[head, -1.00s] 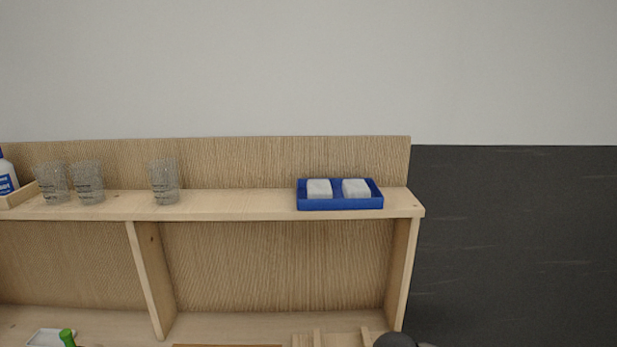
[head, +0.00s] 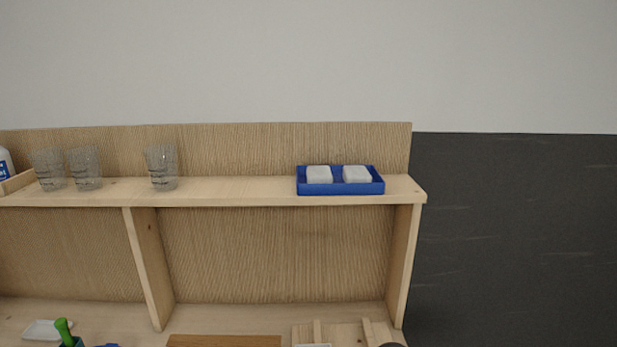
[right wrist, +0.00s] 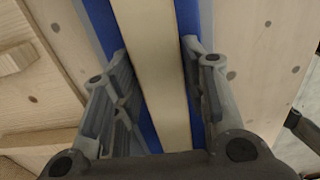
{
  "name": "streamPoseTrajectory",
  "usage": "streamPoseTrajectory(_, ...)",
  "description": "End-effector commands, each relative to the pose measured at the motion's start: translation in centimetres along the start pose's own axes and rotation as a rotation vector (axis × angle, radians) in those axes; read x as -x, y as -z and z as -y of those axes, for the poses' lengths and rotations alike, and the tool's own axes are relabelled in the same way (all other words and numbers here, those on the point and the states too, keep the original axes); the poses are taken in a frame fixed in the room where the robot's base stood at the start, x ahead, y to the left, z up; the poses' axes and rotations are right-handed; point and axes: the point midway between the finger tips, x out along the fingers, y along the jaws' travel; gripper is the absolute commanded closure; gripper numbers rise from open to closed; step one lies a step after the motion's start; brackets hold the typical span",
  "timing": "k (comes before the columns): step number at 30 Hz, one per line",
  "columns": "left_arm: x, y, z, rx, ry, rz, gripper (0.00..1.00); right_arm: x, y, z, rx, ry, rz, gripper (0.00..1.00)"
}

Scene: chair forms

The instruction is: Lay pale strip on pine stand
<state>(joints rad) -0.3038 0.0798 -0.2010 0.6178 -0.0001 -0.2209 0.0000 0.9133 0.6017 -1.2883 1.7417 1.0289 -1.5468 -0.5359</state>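In the right wrist view a long pale strip (right wrist: 158,70) runs between the two fingers of my right gripper (right wrist: 160,62), over a blue surface (right wrist: 104,25). Blue shows between the strip and the fingers, so the gripper looks open around it, not closed on it. In the head view a light pine piece with raised bars (head: 345,333) shows at the bottom edge; it may be the pine stand, but its front is cut off. My left gripper is in no view.
A pine shelf (head: 240,190) holds several clear glasses (head: 161,168) and a blue tray (head: 340,187) with two white blocks. Below are a brown board (head: 225,341), a white dish (head: 46,330) and a green-handled item (head: 63,328). Dotted light wood (right wrist: 265,45) flanks the strip.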

Motion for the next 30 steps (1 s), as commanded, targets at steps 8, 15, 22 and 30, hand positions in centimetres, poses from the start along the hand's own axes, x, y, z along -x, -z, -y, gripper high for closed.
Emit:
streamPoseTrajectory(8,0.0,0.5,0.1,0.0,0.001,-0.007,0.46,0.0,0.0,0.0,0.0,0.0,0.0,0.86)
streamPoseTrajectory(15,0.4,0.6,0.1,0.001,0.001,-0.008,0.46,0.1,-0.7,0.0,-0.001,0.001,0.001,0.86)
streamPoseTrajectory(22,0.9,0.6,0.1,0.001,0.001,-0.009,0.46,0.1,-1.7,0.0,-0.002,0.001,0.002,0.86)
streamPoseTrajectory(30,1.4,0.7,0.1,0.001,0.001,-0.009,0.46,0.2,-2.7,0.0,-0.002,0.001,0.001,0.86)
